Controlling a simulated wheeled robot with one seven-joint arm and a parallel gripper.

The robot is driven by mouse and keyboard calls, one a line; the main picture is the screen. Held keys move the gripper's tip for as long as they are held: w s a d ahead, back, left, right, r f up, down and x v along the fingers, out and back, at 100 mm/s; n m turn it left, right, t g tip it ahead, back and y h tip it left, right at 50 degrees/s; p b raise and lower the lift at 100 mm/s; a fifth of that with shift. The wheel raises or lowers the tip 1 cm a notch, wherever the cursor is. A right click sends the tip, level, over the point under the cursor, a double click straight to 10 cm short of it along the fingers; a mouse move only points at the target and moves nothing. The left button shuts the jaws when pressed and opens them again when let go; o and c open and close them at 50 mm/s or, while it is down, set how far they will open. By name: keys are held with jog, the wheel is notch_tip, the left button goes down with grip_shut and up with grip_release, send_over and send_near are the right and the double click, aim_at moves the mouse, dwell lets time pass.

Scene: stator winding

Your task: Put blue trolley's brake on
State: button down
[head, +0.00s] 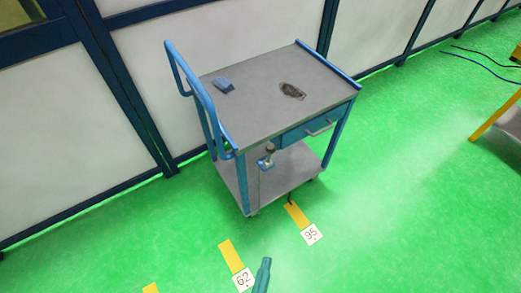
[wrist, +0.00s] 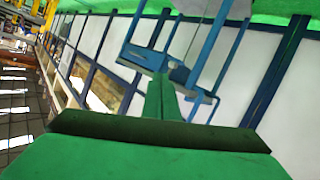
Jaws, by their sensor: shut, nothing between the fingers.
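The blue trolley (head: 270,88) stands on the green floor in the head view, against the wall panels. It has a grey top, a blue push handle on its left, a drawer in front and a grey lower shelf. A small dark pedal-like part (head: 290,197) shows low at its front; I cannot tell if it is the brake or how it is set. The trolley also shows tilted in the wrist view (wrist: 146,56). My gripper (wrist: 161,82) is green, shut and empty, with its tips overlapping the trolley in that view. In the head view a teal tip of mine (head: 264,268) is at the bottom, apart from the trolley.
A blue item (head: 224,86) and a dark item (head: 292,91) lie on the trolley top. A small knobbed object (head: 268,157) shows below the drawer. Yellow floor marks carry tags 95 (head: 312,234) and 62 (head: 243,280). Cables (head: 480,62) lie at right.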

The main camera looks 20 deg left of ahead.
jog(key=w+a+f+n, duration=0.4)
jog(key=w+a+n, duration=0.15)
jog(key=w, duration=0.25)
jog(key=n+t+h, duration=0.2)
jog(key=n+h, duration=0.2)
jog(key=n, duration=0.5)
send_near(270, 157)
jog(key=s+a+r, duration=0.1)
jog(key=a+r, duration=0.2)
jog(key=r, duration=0.1)
jog(key=shift+s+a+r+m, duration=0.1)
jog(key=shift+r+m, duration=0.05)
jog(key=shift+m, duration=0.1)
jog(key=r+x, duration=0.1)
jog(key=x, duration=0.9)
jog(key=shift+a+f, duration=0.15)
jog(key=shift+f, duration=0.25)
